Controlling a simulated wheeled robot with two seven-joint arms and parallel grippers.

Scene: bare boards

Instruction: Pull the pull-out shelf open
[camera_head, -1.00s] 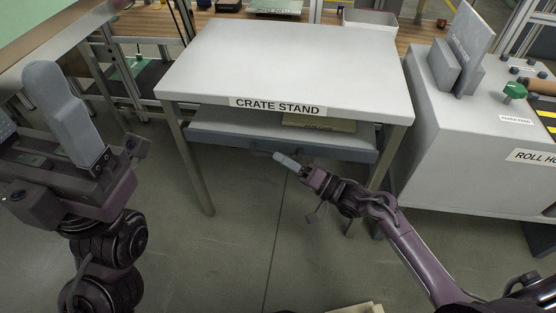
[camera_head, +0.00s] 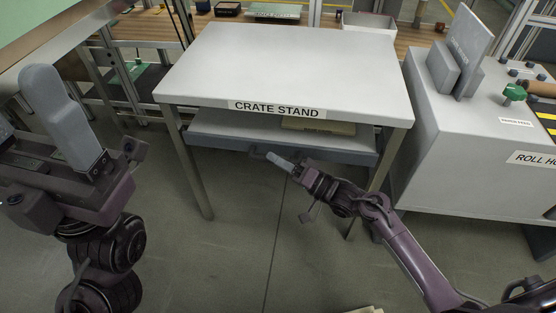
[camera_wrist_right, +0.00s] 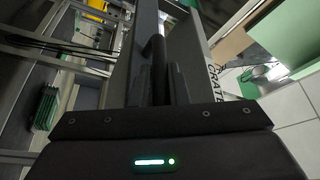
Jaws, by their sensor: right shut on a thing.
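The pull-out shelf (camera_head: 222,143) is a blue-grey tray under the white table top marked CRATE STAND (camera_head: 330,72). Its front edge shows below the top. A dark handle (camera_head: 257,153) stands out from its front, left of centre. My right gripper (camera_head: 272,157) is at this handle, shut on it. In the right wrist view the dark handle bar (camera_wrist_right: 157,48) runs between the two fingers, and the CRATE lettering shows sideways beyond. My left gripper (camera_head: 32,125) is at the far left, away from the stand, its fingers apart and nothing seen between them.
A flat beige item (camera_head: 318,126) lies on the shelf, partly hidden by the top. A grey cabinet (camera_head: 460,150) stands close on the right. Table legs (camera_head: 197,175) flank the shelf. The floor (camera_head: 240,255) in front is clear, except something pale at the bottom edge.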

